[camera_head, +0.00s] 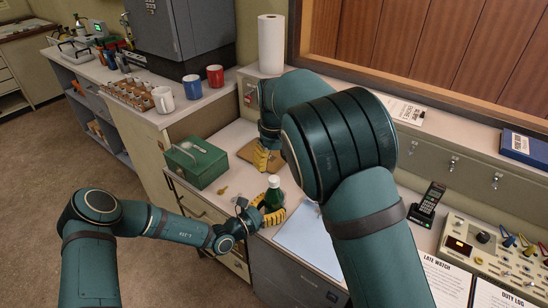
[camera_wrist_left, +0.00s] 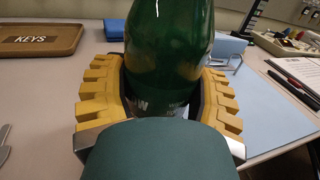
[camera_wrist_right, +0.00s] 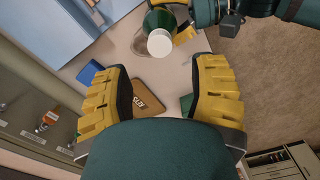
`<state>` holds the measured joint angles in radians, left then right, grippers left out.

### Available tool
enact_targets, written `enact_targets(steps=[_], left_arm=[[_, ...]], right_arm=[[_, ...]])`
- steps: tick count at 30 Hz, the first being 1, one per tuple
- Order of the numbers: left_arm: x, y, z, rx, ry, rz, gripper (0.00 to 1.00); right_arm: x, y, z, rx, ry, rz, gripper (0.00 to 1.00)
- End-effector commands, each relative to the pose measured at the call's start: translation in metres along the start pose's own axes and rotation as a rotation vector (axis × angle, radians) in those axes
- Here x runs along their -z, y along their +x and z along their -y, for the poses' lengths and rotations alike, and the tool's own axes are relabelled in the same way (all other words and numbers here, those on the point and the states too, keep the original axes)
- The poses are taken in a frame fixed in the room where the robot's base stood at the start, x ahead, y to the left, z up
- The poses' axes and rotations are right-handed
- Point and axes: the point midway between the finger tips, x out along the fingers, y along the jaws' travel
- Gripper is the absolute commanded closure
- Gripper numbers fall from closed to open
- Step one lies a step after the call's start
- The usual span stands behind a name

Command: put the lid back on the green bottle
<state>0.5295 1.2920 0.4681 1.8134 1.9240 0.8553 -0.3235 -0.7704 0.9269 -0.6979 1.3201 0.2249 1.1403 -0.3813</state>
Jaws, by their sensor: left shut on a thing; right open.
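The green bottle (camera_head: 274,196) is upright above or on the desk, held around its body by my left gripper (camera_head: 268,208). In the left wrist view the bottle (camera_wrist_left: 168,45) fills the space between the yellow fingers; its top is out of frame. In the right wrist view a white disc (camera_wrist_right: 160,43) shows at the end of the bottle (camera_wrist_right: 158,20); I cannot tell whether it is the lid. No separate lid is distinguishable. My right gripper (camera_head: 264,158) is open and empty above the brown KEYS tray (camera_head: 246,154), apart from the bottle; its fingers (camera_wrist_right: 165,95) are spread wide.
A green metal box (camera_head: 198,162) stands left of the tray. A small brass-coloured object (camera_head: 222,190) lies before it. A pale blue sheet (camera_head: 307,238) lies right of the bottle. My right arm hides part of the desk.

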Motion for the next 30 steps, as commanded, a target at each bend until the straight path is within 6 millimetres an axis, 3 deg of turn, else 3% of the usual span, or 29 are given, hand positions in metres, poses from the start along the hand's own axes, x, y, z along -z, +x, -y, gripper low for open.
enact_targets(steps=[12,18,27,30], left_arm=[[0.0,0.0,0.0,0.0,0.0,0.0,1.0],[0.0,0.0,0.0,0.0,0.0,0.0,1.0],[0.0,0.0,0.0,0.0,0.0,0.0,1.0],[0.0,0.0,0.0,0.0,0.0,0.0,1.0]], right_arm=[[0.0,0.059,0.0,-0.001,0.002,0.003,0.42],[0.0,0.07,0.0,-0.001,0.001,0.0,0.42],[0.0,0.071,0.0,-0.001,0.002,0.0,0.4],[0.0,0.071,0.0,-0.001,0.002,0.0,0.75]])
